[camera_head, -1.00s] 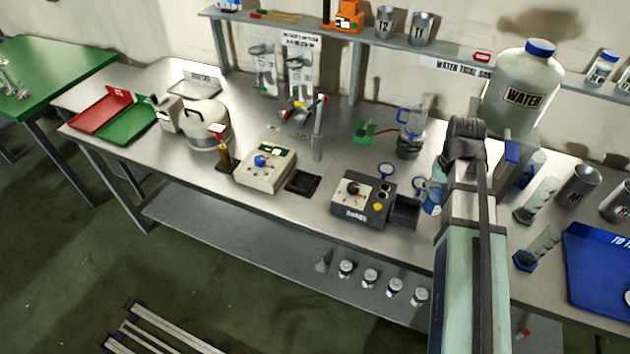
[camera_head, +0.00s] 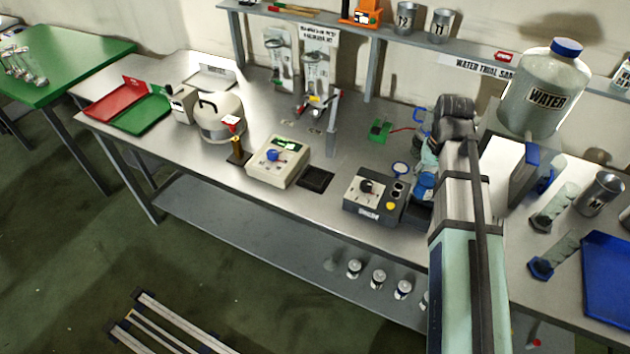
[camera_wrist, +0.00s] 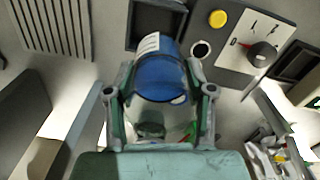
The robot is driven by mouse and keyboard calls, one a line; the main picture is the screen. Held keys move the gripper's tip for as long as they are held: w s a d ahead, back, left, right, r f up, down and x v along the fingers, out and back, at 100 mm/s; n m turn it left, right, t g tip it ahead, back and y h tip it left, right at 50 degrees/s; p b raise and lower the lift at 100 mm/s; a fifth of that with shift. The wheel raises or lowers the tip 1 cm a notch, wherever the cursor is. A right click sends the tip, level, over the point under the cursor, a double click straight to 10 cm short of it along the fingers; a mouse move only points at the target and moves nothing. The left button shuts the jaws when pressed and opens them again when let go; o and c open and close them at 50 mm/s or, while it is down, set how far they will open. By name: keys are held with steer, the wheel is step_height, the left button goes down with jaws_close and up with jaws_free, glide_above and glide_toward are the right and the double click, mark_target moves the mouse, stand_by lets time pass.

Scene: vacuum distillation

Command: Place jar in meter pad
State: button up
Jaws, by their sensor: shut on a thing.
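A clear jar with a blue lid (camera_wrist: 158,75) is between the two fingers of my gripper (camera_wrist: 158,92), which is shut on it. In the head view the jar (camera_head: 425,184) shows beside my arm, close to the right end of the dark meter. The dark meter (camera_head: 372,192) has a dial and a yellow button. Its square black pad (camera_wrist: 155,22) shows just beyond the jar in the wrist view. In the head view my arm partly hides that pad. I cannot tell the jar's height above it. My gripper (camera_head: 428,158) is mostly hidden in the head view.
A cream meter (camera_head: 278,162) with a separate black pad (camera_head: 315,179) stands to the left. A green clamp (camera_head: 380,129) is behind the dark meter. A water tank (camera_head: 540,95) and cylinders stand at right. Small jars (camera_head: 378,279) are on the lower shelf.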

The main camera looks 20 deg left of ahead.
steer(key=w+a+r+m+b, duration=0.1)
steer(key=a+r+m+b, duration=0.15)
steer(key=a+r, duration=0.6)
steer(key=w+a+r+m+b, duration=0.15)
steer(key=a+r+m, duration=0.25)
steer(key=a, duration=0.9)
steer(key=w+a+r+m+b, duration=0.15)
steer(key=a+r+m, duration=0.35)
steer(key=a, duration=0.6)
steer(key=m+p, duration=0.3)
steer(key=m, duration=0.2)
glide_above(315, 179)
step_height(315, 179, down, 26)
steer(key=shift+f, duration=0.25)
steer(key=shift+f, duration=0.15)
